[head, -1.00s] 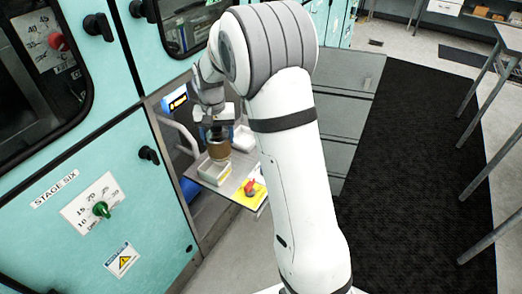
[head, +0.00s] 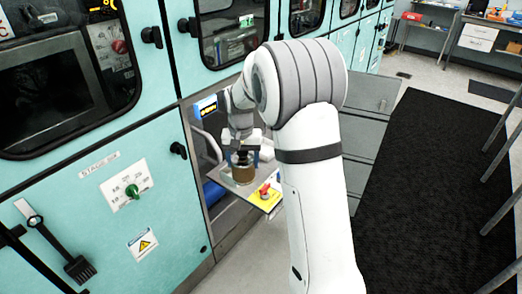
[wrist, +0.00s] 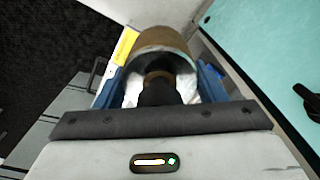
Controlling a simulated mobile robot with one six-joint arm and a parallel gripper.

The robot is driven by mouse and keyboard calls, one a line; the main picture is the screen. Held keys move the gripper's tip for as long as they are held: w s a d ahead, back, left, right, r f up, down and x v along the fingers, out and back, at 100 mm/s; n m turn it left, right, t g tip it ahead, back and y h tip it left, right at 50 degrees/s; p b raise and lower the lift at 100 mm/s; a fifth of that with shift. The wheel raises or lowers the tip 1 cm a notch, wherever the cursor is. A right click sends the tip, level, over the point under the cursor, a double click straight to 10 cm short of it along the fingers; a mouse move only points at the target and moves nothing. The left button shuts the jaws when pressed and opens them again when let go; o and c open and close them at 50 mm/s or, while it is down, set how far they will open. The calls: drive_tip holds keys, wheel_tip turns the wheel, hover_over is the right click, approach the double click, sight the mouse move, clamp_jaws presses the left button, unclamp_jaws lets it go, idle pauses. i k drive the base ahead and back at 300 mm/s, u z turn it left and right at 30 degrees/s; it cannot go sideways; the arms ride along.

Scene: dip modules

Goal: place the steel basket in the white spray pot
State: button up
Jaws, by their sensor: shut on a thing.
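The steel basket (head: 243,174) looks like a brownish metal cylinder in the head view. My gripper (head: 241,152) is above it and is shut on it. In the wrist view the basket (wrist: 163,42) is between the blue fingers of my gripper (wrist: 160,85), and a dark part crosses its middle. The basket hangs over or stands on the pull-out shelf; I cannot tell which. White shows behind the gripper in the head view, but I cannot tell whether it is the white spray pot, which I cannot make out clearly.
The shelf (head: 238,189) juts from an open bay between teal cabinets (head: 125,200). A red button on a yellow plate (head: 267,194) is at its front right. Grey panels (head: 371,135) stand right of my arm. A black mat (head: 430,200) covers floor at the right.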

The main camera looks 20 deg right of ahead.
sight(265, 151)
drive_tip(key=i, duration=1.3)
